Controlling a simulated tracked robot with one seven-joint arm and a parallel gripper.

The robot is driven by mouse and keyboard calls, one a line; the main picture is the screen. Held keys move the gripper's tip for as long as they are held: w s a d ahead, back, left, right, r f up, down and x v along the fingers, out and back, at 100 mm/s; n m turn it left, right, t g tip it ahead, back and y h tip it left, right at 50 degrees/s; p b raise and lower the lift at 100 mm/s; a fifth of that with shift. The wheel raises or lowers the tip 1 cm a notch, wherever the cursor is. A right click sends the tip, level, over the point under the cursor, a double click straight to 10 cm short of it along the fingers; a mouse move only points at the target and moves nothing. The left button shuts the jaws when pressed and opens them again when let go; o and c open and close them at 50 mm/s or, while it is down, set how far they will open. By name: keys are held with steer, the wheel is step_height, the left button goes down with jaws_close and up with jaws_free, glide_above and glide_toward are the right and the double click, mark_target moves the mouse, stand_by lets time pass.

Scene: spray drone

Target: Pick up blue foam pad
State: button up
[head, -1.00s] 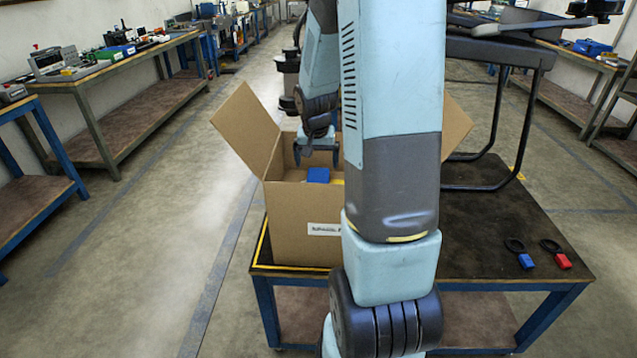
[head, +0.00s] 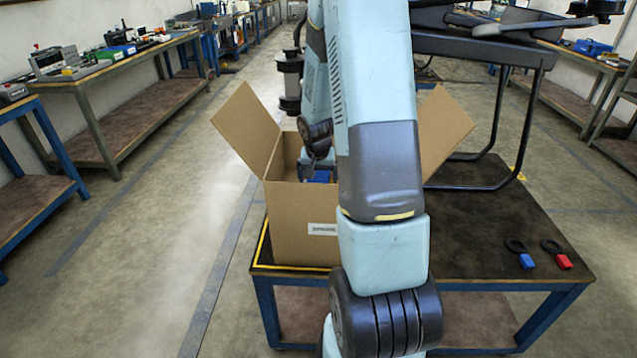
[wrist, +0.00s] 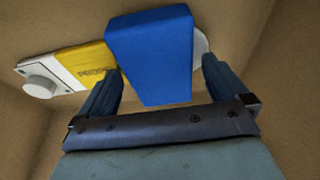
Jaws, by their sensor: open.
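The blue foam pad (wrist: 150,55) lies inside the cardboard box (head: 300,225), on top of a yellow and white item (wrist: 85,66). In the head view only a small blue part of the pad (head: 322,176) shows; my arm hides the rest. My gripper (wrist: 162,82) is open in the wrist view, with one finger on each side of the pad's near end. I cannot tell whether the fingers touch the pad. In the head view my gripper (head: 308,172) reaches down into the box and is partly hidden.
The box stands at the left of a dark-topped table (head: 480,240), its flaps (head: 247,130) raised. A drone frame (head: 490,50) stands behind on the right. The table between is clear.

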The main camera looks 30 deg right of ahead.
steer(key=shift+f, duration=0.15)
steer(key=shift+c, duration=0.5)
steer(key=c, duration=0.9)
